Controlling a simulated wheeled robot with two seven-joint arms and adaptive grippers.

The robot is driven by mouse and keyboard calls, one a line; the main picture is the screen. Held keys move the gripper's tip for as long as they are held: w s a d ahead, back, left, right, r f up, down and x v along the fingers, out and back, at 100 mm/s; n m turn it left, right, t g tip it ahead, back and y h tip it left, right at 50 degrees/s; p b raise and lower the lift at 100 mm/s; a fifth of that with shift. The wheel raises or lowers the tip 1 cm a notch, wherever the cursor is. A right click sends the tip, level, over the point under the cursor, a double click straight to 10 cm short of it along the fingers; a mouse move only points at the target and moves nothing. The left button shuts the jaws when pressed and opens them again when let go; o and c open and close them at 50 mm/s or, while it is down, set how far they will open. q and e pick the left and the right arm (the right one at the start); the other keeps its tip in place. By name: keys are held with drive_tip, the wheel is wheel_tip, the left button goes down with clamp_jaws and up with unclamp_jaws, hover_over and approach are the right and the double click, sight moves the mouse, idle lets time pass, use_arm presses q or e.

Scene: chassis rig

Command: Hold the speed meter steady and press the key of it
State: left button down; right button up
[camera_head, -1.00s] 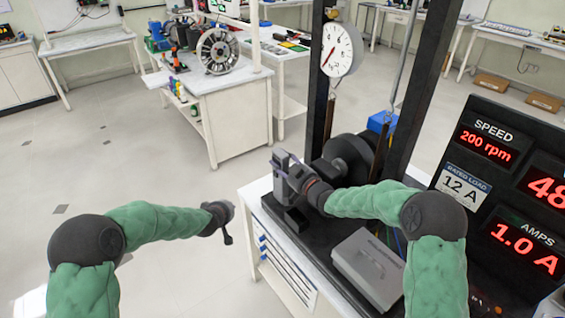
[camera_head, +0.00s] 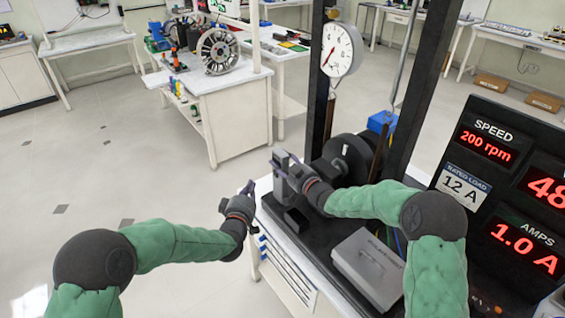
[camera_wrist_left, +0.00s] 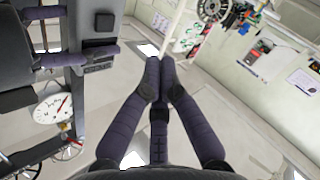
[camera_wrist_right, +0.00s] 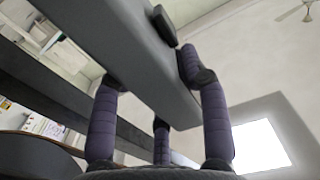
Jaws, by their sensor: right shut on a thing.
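The speed meter is a grey handheld block (camera_head: 281,168) held upright above the near end of the black bench rig. My right gripper (camera_head: 287,168) is shut on it. In the right wrist view its long grey body (camera_wrist_right: 125,55) lies between the purple fingers, and a small dark raised part (camera_wrist_right: 165,25) that looks like the key sits on its side. The left wrist view shows a dark square part (camera_wrist_left: 104,22) on the meter. My left gripper (camera_head: 246,190) is apart from the meter, to its lower left; its fingertips (camera_wrist_left: 159,68) are together and empty.
The rig has a dark wheel (camera_head: 350,158), upright posts and a round dial (camera_head: 341,50). A grey box (camera_head: 368,268) lies on the bench, with a display panel (camera_head: 475,190) at right. Floor on the left is clear.

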use_arm(q)
drive_tip(key=w+d, duration=0.3)
drive_tip(key=d, duration=0.2)
drive_tip(key=shift+w, duration=0.3)
drive_tip(key=shift+w+d, duration=0.1)
idle(1.3)
drive_tip(key=shift+w+d, duration=0.15)
drive_tip(key=shift+d, duration=0.05)
drive_tip(key=shift+w+d, duration=0.15)
drive_tip(key=shift+d, duration=0.1)
idle(0.7)
drive_tip(key=shift+a, duration=0.1)
drive_tip(key=shift+s+a, duration=0.45)
drive_tip(key=shift+a, duration=0.05)
drive_tip(key=shift+a, duration=0.1)
drive_tip(key=s+a, duration=0.2)
drive_tip(key=a, duration=0.1)
drive_tip(key=s+a, duration=0.1)
drive_tip(key=shift+s+a, duration=0.25)
drive_tip(key=shift+a, duration=0.1)
